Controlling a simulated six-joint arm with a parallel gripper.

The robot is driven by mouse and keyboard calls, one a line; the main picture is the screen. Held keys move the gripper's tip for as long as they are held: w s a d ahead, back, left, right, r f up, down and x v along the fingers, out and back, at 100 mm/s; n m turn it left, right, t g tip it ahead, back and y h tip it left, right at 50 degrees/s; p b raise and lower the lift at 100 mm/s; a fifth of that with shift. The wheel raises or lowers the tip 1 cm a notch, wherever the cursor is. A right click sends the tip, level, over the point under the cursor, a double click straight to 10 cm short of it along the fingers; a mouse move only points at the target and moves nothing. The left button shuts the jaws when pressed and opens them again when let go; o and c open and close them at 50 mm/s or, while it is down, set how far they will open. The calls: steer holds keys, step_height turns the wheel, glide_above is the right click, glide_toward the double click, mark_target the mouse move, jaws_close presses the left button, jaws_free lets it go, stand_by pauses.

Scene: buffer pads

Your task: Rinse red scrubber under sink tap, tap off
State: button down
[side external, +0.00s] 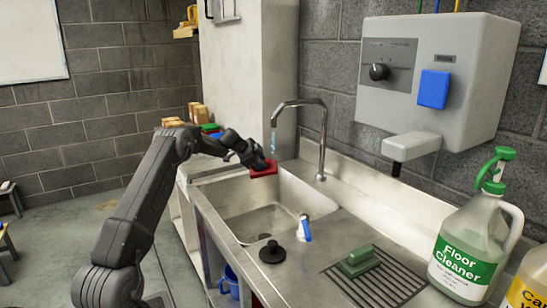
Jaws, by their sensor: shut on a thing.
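The red scrubber (264,170) is held by my gripper (258,160) above the far left part of the sink basin. My gripper is shut on it, and the fingertips are small and dark in this view. The curved metal tap (323,125) stands at the basin's back edge, with its spout end just above and to the right of the scrubber. A short bluish stream of water (273,143) shows below the spout. The sink (240,227) is a steel basin. A lever with a blue mark (305,228) stands on the counter's front right of the basin.
A black plug (272,252) sits on the counter by the basin. A green scrubber (358,260) lies on the ridged drainer (395,278). A floor cleaner bottle (465,250) stands at the right. A grey wall unit (440,75) hangs above the counter.

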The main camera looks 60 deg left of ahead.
steer(key=s+a, duration=0.2)
steer(key=s, duration=1.1)
steer(key=shift+s+a, duration=0.35)
steer(key=shift+w, duration=0.15)
steer(key=w+d, duration=0.1)
steer(key=w, duration=0.3)
steer(key=w+d, duration=0.1)
steer(key=w, duration=0.8)
steer(key=shift+w+d, duration=0.25)
steer(key=shift+d, duration=0.15)
